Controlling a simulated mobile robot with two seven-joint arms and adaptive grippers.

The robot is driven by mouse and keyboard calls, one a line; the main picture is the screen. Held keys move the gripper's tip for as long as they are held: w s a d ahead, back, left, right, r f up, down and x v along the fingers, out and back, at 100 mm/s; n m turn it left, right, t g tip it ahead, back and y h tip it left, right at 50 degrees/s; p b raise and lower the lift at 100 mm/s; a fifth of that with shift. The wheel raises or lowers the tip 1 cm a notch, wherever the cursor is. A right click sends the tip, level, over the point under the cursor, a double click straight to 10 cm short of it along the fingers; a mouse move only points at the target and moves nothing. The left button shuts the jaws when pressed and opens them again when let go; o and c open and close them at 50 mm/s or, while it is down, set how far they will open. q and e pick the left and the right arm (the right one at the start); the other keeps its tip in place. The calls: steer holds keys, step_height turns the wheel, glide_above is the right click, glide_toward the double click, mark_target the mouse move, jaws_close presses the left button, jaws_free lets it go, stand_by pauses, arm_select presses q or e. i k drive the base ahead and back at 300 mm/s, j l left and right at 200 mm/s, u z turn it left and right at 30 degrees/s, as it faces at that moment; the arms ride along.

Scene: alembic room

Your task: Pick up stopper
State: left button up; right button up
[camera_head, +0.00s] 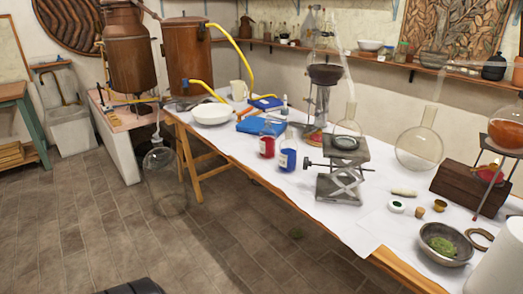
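Two small brown pieces that look like cork stoppers stand on the white-covered table at the right. One stopper (439,205) is slightly farther back, and the other stopper (420,212) is just left of it and nearer. Both stand apart from the metal bowl. I cannot tell which one the task means. Neither of my grippers can be made out in the head view. A dark shape at the bottom left edge is cut off and I cannot tell what it is.
Beside the stoppers are a small white jar (397,206), a pale cylinder (404,192) and a metal bowl (445,244) with green matter. Behind are a round flask (419,150), a lab jack (340,183) and a wooden box (467,187). The table's front edge (405,276) is near.

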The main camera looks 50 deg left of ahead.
mark_target(267, 118)
steer(key=j, duration=4.15)
